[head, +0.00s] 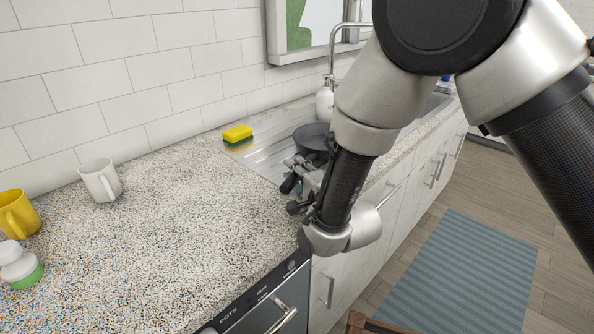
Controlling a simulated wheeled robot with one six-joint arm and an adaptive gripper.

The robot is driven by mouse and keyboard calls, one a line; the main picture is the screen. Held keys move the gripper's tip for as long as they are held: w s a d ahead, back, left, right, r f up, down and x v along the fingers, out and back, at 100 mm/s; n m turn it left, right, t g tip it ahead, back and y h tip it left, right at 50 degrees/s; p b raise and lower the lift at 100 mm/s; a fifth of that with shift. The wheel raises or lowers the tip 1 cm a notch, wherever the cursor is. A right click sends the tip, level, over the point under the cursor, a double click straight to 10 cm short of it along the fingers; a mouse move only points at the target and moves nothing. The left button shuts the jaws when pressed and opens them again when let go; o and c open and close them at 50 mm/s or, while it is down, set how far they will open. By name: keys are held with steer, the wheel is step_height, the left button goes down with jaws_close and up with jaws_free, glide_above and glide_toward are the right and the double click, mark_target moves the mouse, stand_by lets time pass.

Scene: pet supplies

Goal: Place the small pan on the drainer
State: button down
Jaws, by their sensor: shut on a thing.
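The small dark pan (313,136) is at the steel drainer (262,151) beside the sink, near the counter's middle. My gripper (296,172) is at the near side of the pan, shut on what looks like its handle. The handle is mostly hidden by the fingers and my wrist. I cannot tell whether the pan's base touches the drainer or is a little above it.
A yellow and green sponge (237,134) lies on the drainer's left end. A white soap bottle (324,103) and the tap (333,50) stand behind the pan. A white mug (100,180), a yellow mug (17,213) and a white-green bottle (18,265) stand left. The middle counter is clear.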

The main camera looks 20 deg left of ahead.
steer(key=c, duration=1.3)
jaws_free()
steer(key=shift+o, duration=0.2)
steer(key=v, duration=1.2)
steer(key=shift+r, duration=0.1)
